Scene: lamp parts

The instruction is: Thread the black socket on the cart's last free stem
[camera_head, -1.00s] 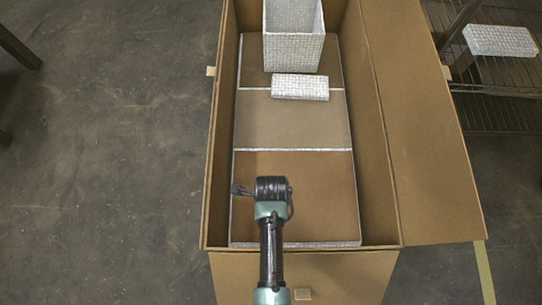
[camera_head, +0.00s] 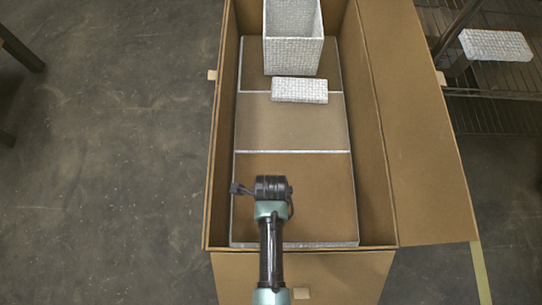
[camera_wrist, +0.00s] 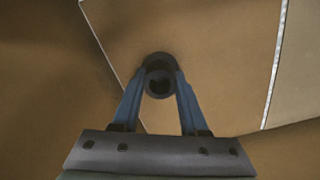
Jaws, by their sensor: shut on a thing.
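The black socket (camera_wrist: 159,76), a short round ring-like piece with a dark hole, is held between the blue fingers of my gripper (camera_wrist: 160,80) in the wrist view. The hole faces the wrist camera. In the head view my gripper (camera_head: 239,189) is small and dark, pointing left from the end of my arm over the near left part of an open cardboard box; the socket cannot be made out clearly there. No cart or stem shows in either view.
The open cardboard box (camera_head: 377,150) has brown panels with white edges (camera_head: 295,200) inside. A white textured bin (camera_head: 292,55) and a white block (camera_head: 300,90) are at its far end. Another white block (camera_head: 496,45) lies on a wire rack (camera_head: 500,78) at right.

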